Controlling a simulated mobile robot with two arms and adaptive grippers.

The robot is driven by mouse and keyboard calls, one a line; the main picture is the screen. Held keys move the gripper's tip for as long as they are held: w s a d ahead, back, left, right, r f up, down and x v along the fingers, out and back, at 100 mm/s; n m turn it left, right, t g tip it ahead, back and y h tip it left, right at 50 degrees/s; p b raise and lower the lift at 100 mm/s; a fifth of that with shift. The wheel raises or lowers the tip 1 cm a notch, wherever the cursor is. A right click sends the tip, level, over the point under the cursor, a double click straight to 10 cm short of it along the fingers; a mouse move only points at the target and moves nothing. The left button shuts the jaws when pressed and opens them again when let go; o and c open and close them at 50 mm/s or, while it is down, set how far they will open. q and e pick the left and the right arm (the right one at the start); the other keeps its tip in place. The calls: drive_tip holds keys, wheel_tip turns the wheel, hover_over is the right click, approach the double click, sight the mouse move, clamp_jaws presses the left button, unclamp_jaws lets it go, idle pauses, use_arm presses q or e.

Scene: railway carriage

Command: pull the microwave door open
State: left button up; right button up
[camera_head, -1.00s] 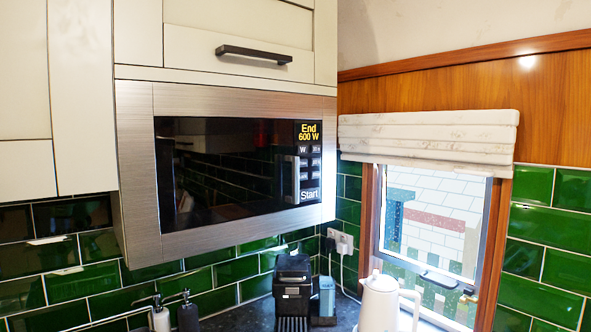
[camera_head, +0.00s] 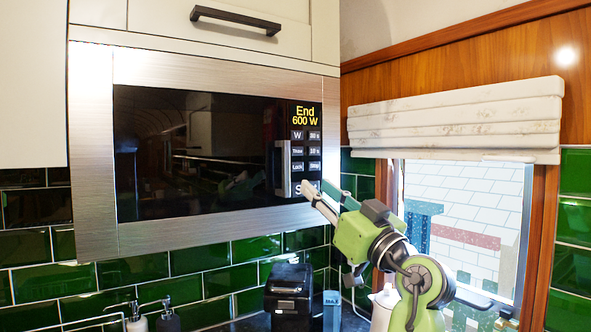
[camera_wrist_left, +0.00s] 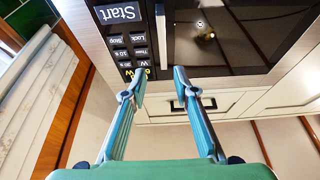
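The microwave (camera_head: 90,150) is built in below a cupboard, with a steel frame and a dark glass door (camera_head: 200,150) that looks closed. A vertical silver handle (camera_head: 283,168) stands beside its button panel (camera_head: 306,150), which reads "End 600 W". In the left wrist view the handle (camera_wrist_left: 160,35) shows between the panel and the glass, upside down. My left gripper (camera_head: 312,190) is open and empty in front of the panel's lower part, just right of the handle. In the wrist view its fingertips (camera_wrist_left: 160,82) are spread on either side of the handle's line; contact cannot be told. My right gripper is not in view.
A cupboard with a dark handle (camera_head: 236,20) is above the microwave. A black coffee machine (camera_head: 289,295), soap bottles (camera_head: 168,318) and a white kettle (camera_head: 383,305) stand on the counter below. A window (camera_head: 460,220) with a fabric blind (camera_head: 455,120) is at the right.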

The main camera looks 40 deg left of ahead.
sight(288, 162)
use_arm(q)
drive_tip(key=p+x, duration=0.2)
drive_tip(key=x, duration=0.2)
drive_tip(key=p+x, duration=0.2)
drive_tip(key=x, duration=0.2)
drive_tip(key=p+x, duration=0.2)
drive_tip(key=x, duration=0.3)
drive_tip(key=shift+s+d+r, duration=0.1)
drive_tip(key=shift+s+r, duration=0.2)
drive_tip(key=shift+w+a, duration=0.15)
drive_tip(key=shift+a, duration=0.25)
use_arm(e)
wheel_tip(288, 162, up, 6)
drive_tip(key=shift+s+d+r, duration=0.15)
use_arm(q)
clamp_jaws()
